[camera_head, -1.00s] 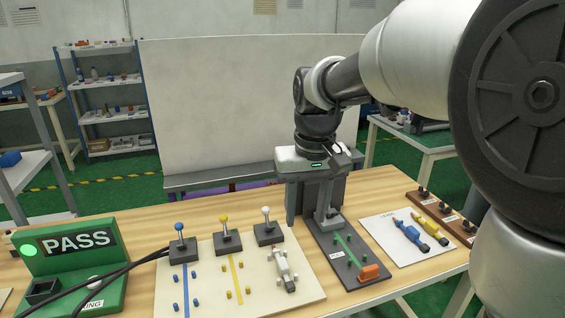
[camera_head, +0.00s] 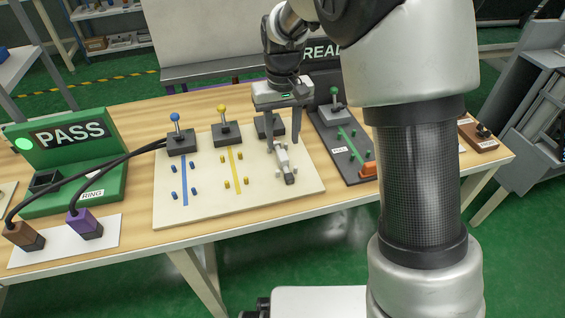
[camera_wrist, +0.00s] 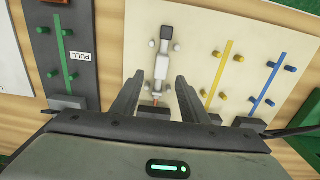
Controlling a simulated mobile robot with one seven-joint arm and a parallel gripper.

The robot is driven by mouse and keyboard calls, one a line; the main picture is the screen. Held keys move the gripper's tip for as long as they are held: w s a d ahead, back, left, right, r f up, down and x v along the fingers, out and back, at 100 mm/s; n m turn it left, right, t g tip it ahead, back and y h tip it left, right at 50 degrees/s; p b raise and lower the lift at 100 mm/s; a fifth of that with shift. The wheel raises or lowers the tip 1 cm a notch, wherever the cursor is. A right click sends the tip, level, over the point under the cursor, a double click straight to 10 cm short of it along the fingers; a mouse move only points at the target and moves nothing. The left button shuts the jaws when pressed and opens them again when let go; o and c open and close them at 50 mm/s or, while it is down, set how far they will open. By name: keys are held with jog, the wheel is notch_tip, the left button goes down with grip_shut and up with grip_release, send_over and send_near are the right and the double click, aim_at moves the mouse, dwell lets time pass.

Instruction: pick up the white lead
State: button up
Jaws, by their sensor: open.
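The white lead (camera_head: 283,163) is a pale body with a dark end, lying lengthwise among small white pegs on the cream board (camera_head: 210,205). In the wrist view the white lead (camera_wrist: 162,62) points down the picture, its thin reddish tip lying between my fingers. My gripper (camera_head: 283,138) is open and points down over the rear end of the lead, in front of a dark block. In the wrist view my gripper (camera_wrist: 160,80) has one finger on each side of the lead's line, with gaps on both sides. The height of the fingertips above the board is hard to tell.
Blue-knobbed (camera_head: 181,142) and yellow-knobbed (camera_head: 226,132) blocks stand left of my gripper, with pegs and stripes before them. A dark panel (camera_head: 345,160) with a green knob and orange block lies right. The green PASS stand (camera_head: 75,160) and cabled purple plug (camera_head: 85,223) are left.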

aim_at(281, 151)
jog(key=f+b, duration=0.1)
jog(key=f, duration=0.4)
jog(key=shift+w+a+f+b, duration=0.15)
jog(key=shift+w+f+b, duration=0.05)
jog(key=shift+f+b, duration=0.2)
jog(key=shift+r, duration=0.15)
grip_shut()
